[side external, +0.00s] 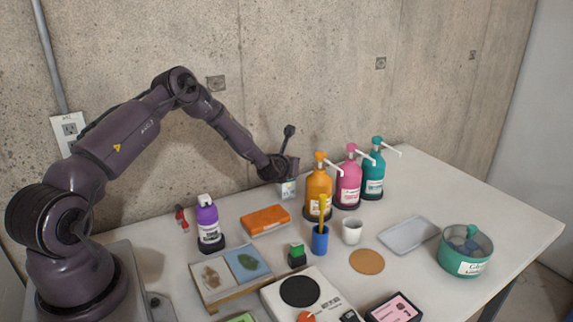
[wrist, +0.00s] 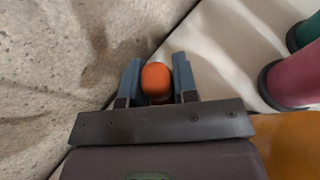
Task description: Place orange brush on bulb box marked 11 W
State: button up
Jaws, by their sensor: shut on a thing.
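In the wrist view, my gripper (wrist: 158,82) is shut on an orange rounded piece, which I take to be the orange brush (wrist: 156,78). Only its rounded end shows between the two fingers. In the side view, my gripper (side external: 286,172) is low near the back wall, left of the pump bottles. A small white and blue box (side external: 287,190) shows right beneath it, partly covered by the gripper. It may be the bulb box, but its marking is too small to read. I cannot tell whether the brush touches it.
Orange (side external: 318,190), pink (side external: 348,183) and teal (side external: 376,175) pump bottles stand close on the right. A purple bottle (side external: 208,225) and a flat orange block (side external: 265,220) are in front. A grey tray (side external: 408,234) lies further right. The concrete wall is close behind.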

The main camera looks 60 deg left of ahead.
jog(key=shift+f, duration=0.15)
jog(key=o, duration=0.9)
jog(key=shift+o, duration=0.2)
